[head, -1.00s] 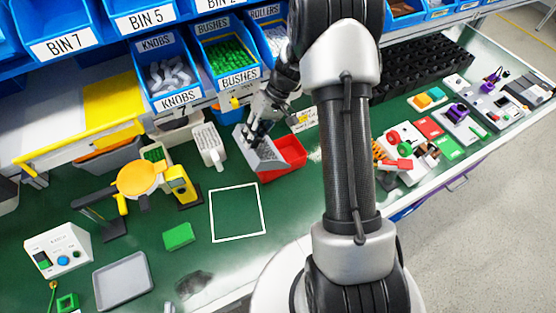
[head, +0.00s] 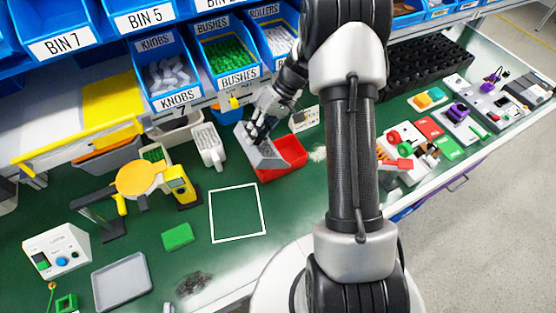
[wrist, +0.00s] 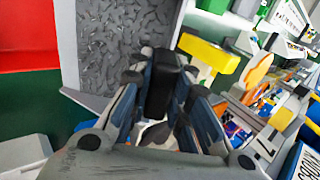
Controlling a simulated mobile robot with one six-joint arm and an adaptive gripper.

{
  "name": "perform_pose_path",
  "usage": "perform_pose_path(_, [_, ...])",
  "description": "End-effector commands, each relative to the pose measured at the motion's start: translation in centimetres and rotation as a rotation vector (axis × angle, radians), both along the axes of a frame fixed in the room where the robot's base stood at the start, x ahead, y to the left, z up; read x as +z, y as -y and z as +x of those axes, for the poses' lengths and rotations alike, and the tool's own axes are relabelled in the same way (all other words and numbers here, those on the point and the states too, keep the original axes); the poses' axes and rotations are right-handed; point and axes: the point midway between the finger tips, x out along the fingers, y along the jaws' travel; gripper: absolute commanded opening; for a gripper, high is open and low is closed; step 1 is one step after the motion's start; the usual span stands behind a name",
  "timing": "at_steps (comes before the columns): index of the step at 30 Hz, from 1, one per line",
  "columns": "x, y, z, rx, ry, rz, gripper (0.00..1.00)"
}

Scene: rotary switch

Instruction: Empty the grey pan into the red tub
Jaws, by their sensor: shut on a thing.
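My gripper (head: 258,128) is shut on the dark handle (wrist: 163,88) of the grey pan (head: 266,156). The pan is just left of the red tub (head: 294,153), overlapping its left side in the head view, and looks tilted. In the wrist view the pan (wrist: 118,45) extends up from my fingers (wrist: 160,105), and grey flake-like bits cover its inside. The red tub also shows there at the upper left (wrist: 28,36), beside the pan. The tub's inside is partly hidden by the pan; I cannot tell whether bits lie in it.
A white container (head: 209,146) stands close on the left. A yellow object (wrist: 210,55) is near my fingers in the wrist view. Blue bins (head: 226,62) overhang the back. A small white panel (head: 304,118) stands behind the tub. The white-outlined square (head: 237,213) is empty.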

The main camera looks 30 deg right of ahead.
Motion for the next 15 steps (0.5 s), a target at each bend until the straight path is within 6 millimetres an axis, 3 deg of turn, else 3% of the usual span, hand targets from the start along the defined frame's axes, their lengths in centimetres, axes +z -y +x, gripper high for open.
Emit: perform_pose_path(15, [0.58, 1.17, 0.07, -0.001, -0.001, 0.084, 0.00])
